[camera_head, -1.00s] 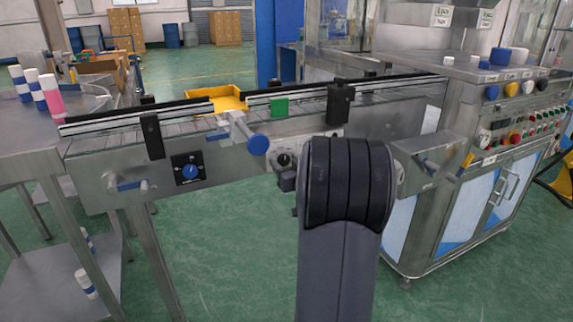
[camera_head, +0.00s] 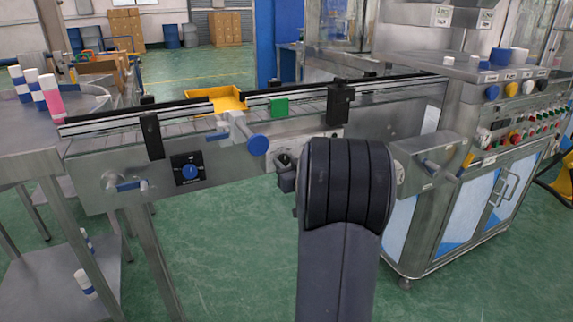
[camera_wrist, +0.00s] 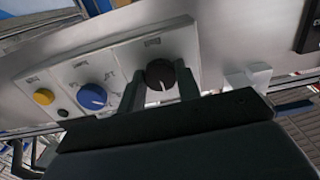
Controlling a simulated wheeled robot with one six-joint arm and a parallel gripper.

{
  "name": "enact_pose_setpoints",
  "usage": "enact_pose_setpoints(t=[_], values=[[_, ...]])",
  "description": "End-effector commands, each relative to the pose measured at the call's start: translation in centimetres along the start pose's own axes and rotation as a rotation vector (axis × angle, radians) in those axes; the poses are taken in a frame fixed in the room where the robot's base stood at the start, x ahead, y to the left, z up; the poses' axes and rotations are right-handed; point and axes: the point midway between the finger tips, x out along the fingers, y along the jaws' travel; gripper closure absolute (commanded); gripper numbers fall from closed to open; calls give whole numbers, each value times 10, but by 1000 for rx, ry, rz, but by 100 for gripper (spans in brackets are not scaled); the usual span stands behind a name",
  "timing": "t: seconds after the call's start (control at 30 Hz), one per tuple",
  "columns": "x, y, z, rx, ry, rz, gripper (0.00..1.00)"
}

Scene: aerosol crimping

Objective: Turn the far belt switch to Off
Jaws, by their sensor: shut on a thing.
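A black rotary switch (camera_wrist: 161,74) with a white pointer mark sits on a pale control panel (camera_wrist: 120,62) in the wrist view. The mark is at the knob's lower edge, and the printed labels are too small to read. My gripper (camera_wrist: 161,88) has one finger on each side of this knob and is shut on it. In the head view, my gripper (camera_head: 286,172) is at the conveyor's side face, mostly hidden with the panel behind my arm.
A blue knob (camera_wrist: 91,97) and a yellow button (camera_wrist: 43,97) are left of the black switch. A pale bracket (camera_wrist: 248,77) protrudes to its right. In the head view, a blue-ended clamp handle (camera_head: 257,145) sticks out near my gripper. A separate blue dial (camera_head: 189,170) is further left.

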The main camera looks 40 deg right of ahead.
Motion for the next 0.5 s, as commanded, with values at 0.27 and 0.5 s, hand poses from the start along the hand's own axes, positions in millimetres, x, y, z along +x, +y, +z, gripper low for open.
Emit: enact_pose_setpoints(t=[0.27, 0.5], values=[[0, 0, 2, -153, 2, 0, 91], [0, 0, 3, -366, 2, 0, 91]])
